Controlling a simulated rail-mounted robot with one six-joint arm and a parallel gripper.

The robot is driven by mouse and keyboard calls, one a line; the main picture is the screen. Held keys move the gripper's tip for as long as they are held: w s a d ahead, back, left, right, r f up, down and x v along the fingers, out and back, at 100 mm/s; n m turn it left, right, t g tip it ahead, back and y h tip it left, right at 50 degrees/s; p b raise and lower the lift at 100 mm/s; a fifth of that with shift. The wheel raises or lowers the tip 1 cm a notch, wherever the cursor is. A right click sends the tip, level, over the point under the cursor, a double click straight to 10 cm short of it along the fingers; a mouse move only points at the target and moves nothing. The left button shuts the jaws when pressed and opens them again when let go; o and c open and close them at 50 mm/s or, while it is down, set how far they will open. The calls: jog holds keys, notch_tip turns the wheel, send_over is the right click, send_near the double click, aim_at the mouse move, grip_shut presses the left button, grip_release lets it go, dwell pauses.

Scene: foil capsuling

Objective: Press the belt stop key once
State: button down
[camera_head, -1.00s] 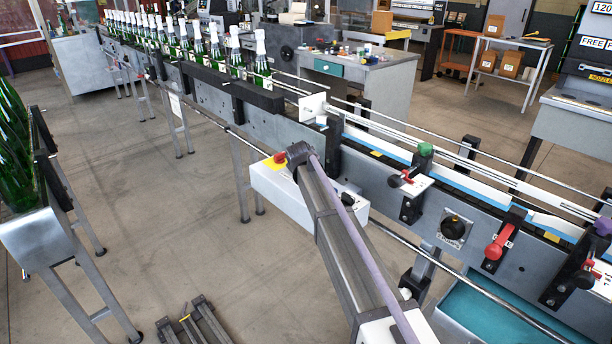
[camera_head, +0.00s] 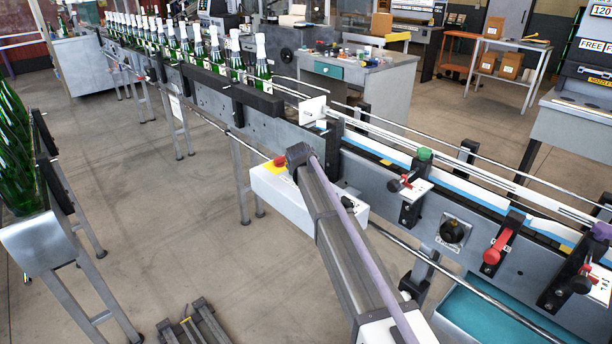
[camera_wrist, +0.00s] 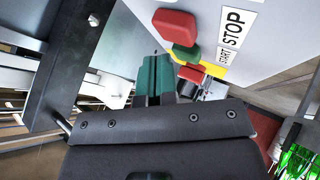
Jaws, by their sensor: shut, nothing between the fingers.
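The white control box (camera_head: 268,189) hangs at the front of the conveyor in the head view. In the wrist view its face carries a red key (camera_wrist: 174,26) beside the STOP label (camera_wrist: 234,28) and a green key (camera_wrist: 186,53) beside the START label (camera_wrist: 224,57). A red mushroom button (camera_wrist: 193,73) sits on a yellow plate beyond them; this button also shows in the head view (camera_head: 280,161). My gripper (camera_wrist: 156,62) is shut and empty, its teal fingers together, left of the keys in the picture. I see no contact with a key. In the head view my arm hides the fingers.
The conveyor (camera_head: 215,92) runs behind the box, with a row of green bottles (camera_head: 262,62) standing on it. A red lever (camera_head: 498,246) and a black knob (camera_head: 453,232) are on its front side. A bottle rack (camera_head: 40,240) stands at left.

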jog(key=shift+r, duration=0.15)
notch_tip(320, 180, up, 5)
jog(key=p, duration=0.5)
jog(key=shift+r, duration=0.1)
dwell(0.5)
jog(key=s+d+f+g, duration=0.1)
jog(key=s, duration=0.2)
jog(key=s+d+f+m+g, duration=0.1)
jog(key=s+d, duration=0.1)
jog(key=s, duration=0.2)
jog(key=s+d+f+m+g, duration=0.1)
jog(key=s, duration=0.2)
jog(key=shift+s+d+f+h, duration=0.1)
jog(key=shift+s+d+h, duration=0.15)
jog(key=shift+h, duration=0.05)
jog(key=s+d+m+g, duration=0.2)
jog(key=s+d, duration=0.5)
jog(key=s, duration=0.4)
jog(key=s+d+f+m+g, duration=0.1)
jog(key=s+d+m+g, duration=0.1)
jog(key=s+d, duration=0.5)
jog(key=s+d+m+g, duration=0.2)
jog(key=s+d, duration=0.6)
jog(key=s, duration=0.8)
jog(key=shift+s+f+m+y+p, duration=0.15)
jog(key=shift+s+m+y+p, duration=0.15)
jog(key=shift+m+y+p, duration=0.15)
